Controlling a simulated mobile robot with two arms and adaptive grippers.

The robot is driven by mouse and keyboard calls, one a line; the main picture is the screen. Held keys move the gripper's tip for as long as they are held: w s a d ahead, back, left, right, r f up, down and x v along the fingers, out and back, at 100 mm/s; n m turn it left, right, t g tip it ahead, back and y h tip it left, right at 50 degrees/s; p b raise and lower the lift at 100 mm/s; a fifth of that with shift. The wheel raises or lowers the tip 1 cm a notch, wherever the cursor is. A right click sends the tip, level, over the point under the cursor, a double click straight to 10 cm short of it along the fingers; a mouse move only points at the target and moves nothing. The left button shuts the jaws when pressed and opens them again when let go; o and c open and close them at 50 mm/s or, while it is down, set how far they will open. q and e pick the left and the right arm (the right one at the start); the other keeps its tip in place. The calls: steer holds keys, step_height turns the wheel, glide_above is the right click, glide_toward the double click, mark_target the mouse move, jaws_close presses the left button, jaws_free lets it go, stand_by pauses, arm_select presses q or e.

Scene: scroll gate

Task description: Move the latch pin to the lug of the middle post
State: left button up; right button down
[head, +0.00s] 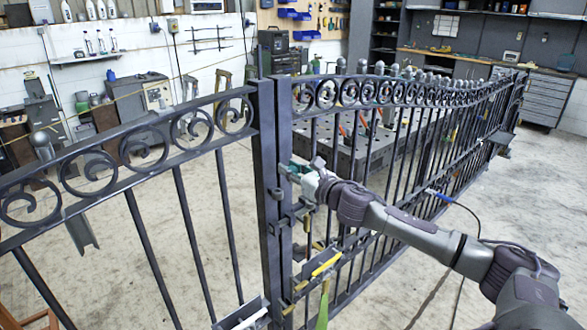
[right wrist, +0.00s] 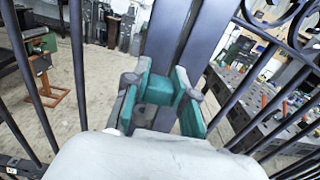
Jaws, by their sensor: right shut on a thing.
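The dark middle post (head: 267,150) stands upright where two gate panels meet; it also shows in the right wrist view (right wrist: 178,35). Small dark lug-like blocks (head: 277,194) stick out from the post below my gripper. My right gripper (head: 298,172) is at the right side of the post, a little above these blocks. In the right wrist view its teal fingers (right wrist: 168,92) are closed in front of the post. What they hold, taken to be the latch pin, is mostly hidden by the fingers. My left gripper is not in view.
The left gate panel (head: 130,150) and right gate panel (head: 400,95) have scrolls and vertical bars close around my right arm. A yellow-edged part (head: 325,264) sits low beside the post. A dark work table (head: 345,155) stands behind the right panel. Concrete floor is open at right.

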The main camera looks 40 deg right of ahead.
mark_target(270, 179)
steer(key=shift+w+a, duration=0.1)
steer(key=shift+w, duration=0.4)
steer(key=shift+w, duration=0.15)
steer(key=shift+w+a+f+p, duration=0.1)
steer(key=shift+w+f+p, duration=0.1)
steer(key=shift+w, duration=0.55)
steer(key=shift+w+a+f+p, duration=0.15)
steer(key=shift+w+f, duration=0.1)
steer(key=shift+w, duration=0.55)
steer(key=shift+w+d+f+p, duration=0.1)
steer(key=shift+w+f+p, duration=0.1)
steer(key=shift+w, duration=0.55)
steer(key=shift+f+b, duration=1.25)
steer(key=shift+f, duration=0.05)
steer(key=shift+f+b, duration=1.25)
steer(key=shift+f, duration=0.3)
steer(key=c, duration=0.9)
jaws_free()
steer(key=shift+o, duration=0.2)
steer(key=shift+s, duration=0.1)
